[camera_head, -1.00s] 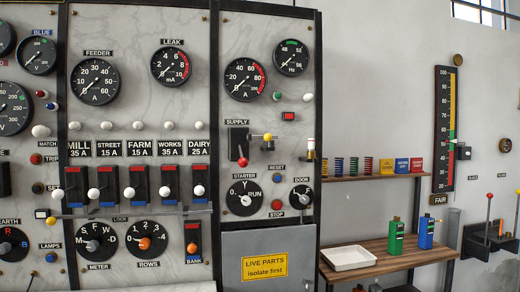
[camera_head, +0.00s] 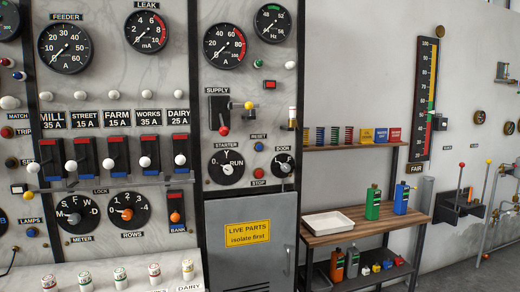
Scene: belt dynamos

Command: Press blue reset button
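The blue reset button (camera_head: 258,146) is a small round knob on the right-hand panel, just below its RESET label (camera_head: 258,136). It sits right of the STARTER dial (camera_head: 226,167), left of and above the DOOR dial (camera_head: 285,164), and above the red STOP button (camera_head: 258,173). Another blue button (camera_head: 31,232) is at the lower left by the LAMPS label. My gripper is not in view, and nothing covers the reset button.
A wooden shelf unit (camera_head: 340,231) with a white tray (camera_head: 328,224) and green and blue bottles stands right of the panel. A grey cabinet door (camera_head: 250,262) is below the dials. Several small capped jars stand on a ledge (camera_head: 140,279) at the lower left.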

